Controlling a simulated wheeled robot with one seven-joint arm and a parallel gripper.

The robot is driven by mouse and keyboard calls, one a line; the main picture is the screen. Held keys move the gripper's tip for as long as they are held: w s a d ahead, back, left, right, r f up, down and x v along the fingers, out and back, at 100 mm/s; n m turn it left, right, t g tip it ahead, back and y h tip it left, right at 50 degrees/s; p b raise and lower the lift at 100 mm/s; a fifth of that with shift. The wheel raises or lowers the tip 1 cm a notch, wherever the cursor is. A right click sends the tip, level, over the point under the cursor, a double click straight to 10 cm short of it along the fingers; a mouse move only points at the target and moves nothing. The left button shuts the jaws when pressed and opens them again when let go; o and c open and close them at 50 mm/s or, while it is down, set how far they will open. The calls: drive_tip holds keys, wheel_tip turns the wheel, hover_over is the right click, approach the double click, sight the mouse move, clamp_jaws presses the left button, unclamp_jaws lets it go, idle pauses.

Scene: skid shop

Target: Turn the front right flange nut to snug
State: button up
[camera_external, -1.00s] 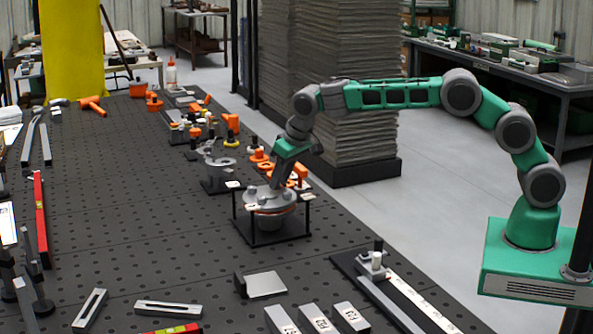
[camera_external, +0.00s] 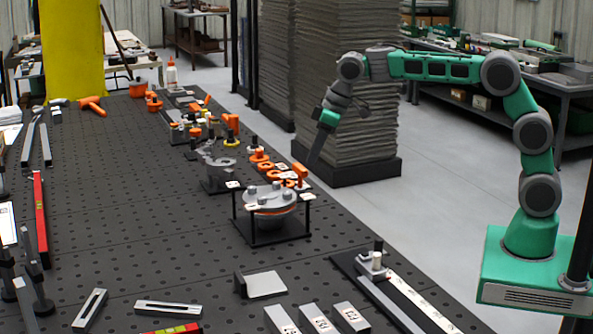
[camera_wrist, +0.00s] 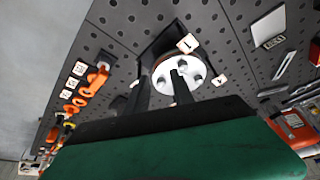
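The round grey flange (camera_external: 270,193) sits over an orange ring on a black square stand with corner posts. Several grey nuts stand on its top; one (camera_external: 288,196) is at the right side. In the wrist view the pale flange face (camera_wrist: 168,66) shows with nuts around it, one at the right (camera_wrist: 197,79). My gripper (camera_external: 312,167) is raised to the right of and above the flange, apart from it. In the wrist view its two dark fingers (camera_wrist: 163,88) stand apart with nothing between them, and they hide part of the flange. I cannot tell which nut is front right.
Orange parts (camera_external: 265,163) and a grey bracket fixture (camera_external: 216,170) stand behind the flange. A rail fixture (camera_external: 385,280) lies at the front right, with grey blocks (camera_external: 318,318) and an angle piece (camera_external: 262,284) nearby. The perforated table (camera_external: 150,225) is clear left of the stand.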

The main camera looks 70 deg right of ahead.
drive_tip(key=s+d+f+m+b, duration=0.1)
drive_tip(key=s+f, duration=0.3)
drive_tip(key=s, duration=0.8)
drive_tip(key=s+d+f+b, duration=0.1)
drive_tip(key=s+f, duration=0.3)
drive_tip(key=s, duration=0.8)
drive_tip(key=shift+s+m+g+h+b, duration=0.3)
drive_tip(key=shift+s+m+h+b, duration=0.1)
drive_tip(key=shift+b, duration=0.35)
